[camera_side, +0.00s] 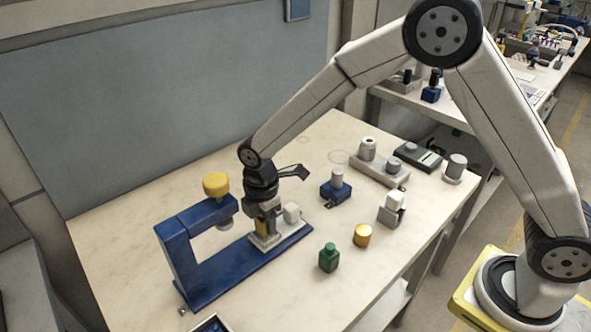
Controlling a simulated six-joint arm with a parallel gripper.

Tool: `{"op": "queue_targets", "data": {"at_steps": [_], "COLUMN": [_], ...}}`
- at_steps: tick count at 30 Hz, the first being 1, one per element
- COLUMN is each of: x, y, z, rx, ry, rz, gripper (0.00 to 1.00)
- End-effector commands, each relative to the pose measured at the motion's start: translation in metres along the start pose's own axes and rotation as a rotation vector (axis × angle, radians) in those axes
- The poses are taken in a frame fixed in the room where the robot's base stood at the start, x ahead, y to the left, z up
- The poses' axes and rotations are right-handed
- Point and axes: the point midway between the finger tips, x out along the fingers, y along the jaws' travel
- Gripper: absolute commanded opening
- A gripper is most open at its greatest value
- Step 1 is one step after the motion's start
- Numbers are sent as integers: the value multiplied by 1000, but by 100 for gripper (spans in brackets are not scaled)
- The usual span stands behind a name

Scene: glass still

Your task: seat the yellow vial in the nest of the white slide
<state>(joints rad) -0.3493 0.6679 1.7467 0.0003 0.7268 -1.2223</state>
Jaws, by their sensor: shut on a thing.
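The yellow vial (262,228) is upright between the fingers of my gripper (264,221), which is shut on it. The vial is low over the white slide (268,246), and much of it is hidden by the fingers. I cannot tell whether its base is inside the nest, which is hidden by the gripper and vial. The slide sits on the right end of the base of a blue press frame (225,263). A white rounded block (291,212) stands at the slide's back right, close beside my gripper.
The press's yellow knob (216,184) rises left of my gripper. A green bottle (328,258), a gold cylinder (362,235), a grey block with white top (391,209) and a blue block (336,191) stand to the right. The front right tabletop is clear.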

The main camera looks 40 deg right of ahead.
Motion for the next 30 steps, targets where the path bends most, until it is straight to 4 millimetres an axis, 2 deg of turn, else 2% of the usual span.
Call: {"op": "queue_targets", "data": {"at_steps": [30], "x": [9], "y": [0], "z": [0], "rx": [0], "ry": [0], "rz": [0], "gripper": [0]}}
